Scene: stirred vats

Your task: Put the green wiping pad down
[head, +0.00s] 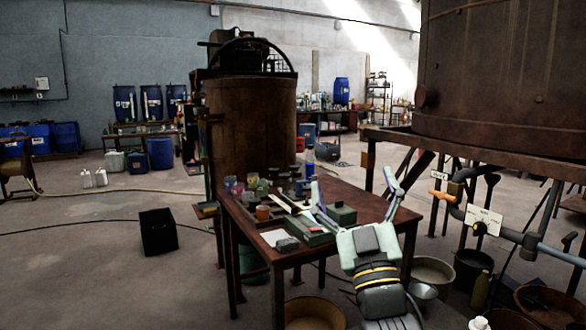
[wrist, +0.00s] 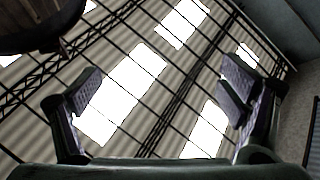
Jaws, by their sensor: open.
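My gripper (head: 352,188) stands in front of the work table (head: 378,208), its two fingers spread wide and pointing up. In the wrist view my gripper (wrist: 163,90) is open, with nothing between the fingers but the roof and skylights behind. A dark green block (head: 343,215) lies on the table, seen between and beyond the fingers. A longer green tray-like thing (head: 312,236) lies to its left. I cannot tell whether either is the green wiping pad, and no clear pad shows in either view.
Several small jars and cups (head: 262,187) crowd the table's far left part. A dark grey lump (head: 287,245) lies near its front edge. A big rusty vat (head: 250,125) stands behind. Pipes (head: 500,230) and buckets (head: 433,270) are at right. A black box (head: 158,232) stands on open floor at left.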

